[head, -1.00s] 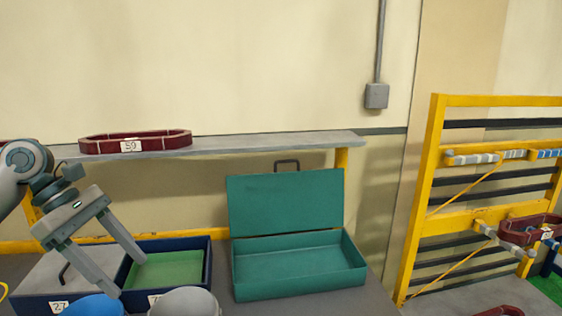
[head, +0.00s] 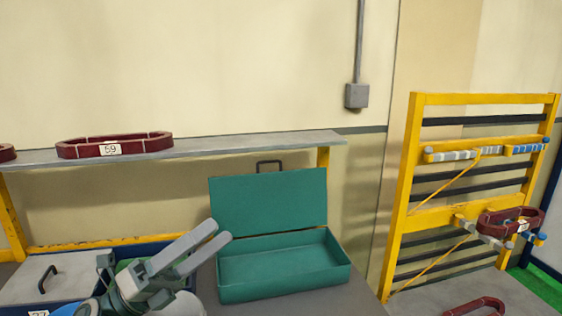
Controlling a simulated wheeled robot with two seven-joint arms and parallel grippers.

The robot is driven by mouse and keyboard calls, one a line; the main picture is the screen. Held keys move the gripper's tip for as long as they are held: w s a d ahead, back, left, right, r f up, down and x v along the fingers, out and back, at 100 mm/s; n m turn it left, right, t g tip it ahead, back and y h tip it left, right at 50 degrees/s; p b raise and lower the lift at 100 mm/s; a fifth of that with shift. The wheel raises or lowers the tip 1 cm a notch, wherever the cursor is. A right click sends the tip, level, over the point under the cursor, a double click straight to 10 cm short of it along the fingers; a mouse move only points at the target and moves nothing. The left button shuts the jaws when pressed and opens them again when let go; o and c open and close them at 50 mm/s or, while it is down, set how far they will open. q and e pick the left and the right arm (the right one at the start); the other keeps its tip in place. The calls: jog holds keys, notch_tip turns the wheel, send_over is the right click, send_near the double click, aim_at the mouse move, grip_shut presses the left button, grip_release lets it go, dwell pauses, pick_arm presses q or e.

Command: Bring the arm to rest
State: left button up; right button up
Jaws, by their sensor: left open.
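My left gripper (head: 207,243) is low in the head view, left of the teal box. Its two pale fingers point up and to the right. They are apart with nothing between them. It hangs in front of the blue bin with the green inside (head: 150,250) and partly covers it. The teal box (head: 285,270) stands open on the bench with its lid raised, just right of the fingertips. My right gripper does not show.
A grey shelf (head: 230,146) above the bench carries a dark red coil marked 59 (head: 115,145). A lidded bin (head: 45,280) sits at the left. A yellow rack (head: 405,200) at the right holds another dark red coil (head: 510,222).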

pick_arm(q)
jog(key=w+a+f+n+t+y, duration=0.25)
jog(key=f+n+t+y, duration=0.35)
jog(key=n, duration=0.4)
jog(key=w+a+f+n+t+y, duration=0.1)
jog(key=a+f+n+t+y, duration=0.35)
jog(key=n+y, duration=0.35)
jog(key=s+a+f+n+g+y, duration=0.2)
jog(key=s+f+n+g+y, duration=0.15)
jog(key=f+n, duration=0.4)
jog(key=s+a+f+n+g+y, duration=0.2)
jog(key=a+f+n+y, duration=0.15)
jog(key=f, duration=0.65)
jog(key=s+d+f+n+g, duration=0.1)
jog(key=s+f+n+g, duration=0.35)
jog(key=s+f, duration=0.75)
jog(key=s+d+f+n+g, duration=0.2)
jog(key=s+f+g, duration=0.5)
jog(key=s, duration=0.9)
notch_tip(320, 180, down, 31)
jog(key=s+g+b, duration=0.1)
jog(key=g, duration=0.1)
jog(key=s+a+f+b, duration=0.1)
jog(key=s+a+f, duration=0.2)
jog(key=s+f, duration=1.4)
jog(key=shift+s+a+g, duration=0.2)
jog(key=shift+s+g, duration=0.25)
jog(key=shift+s, duration=0.05)
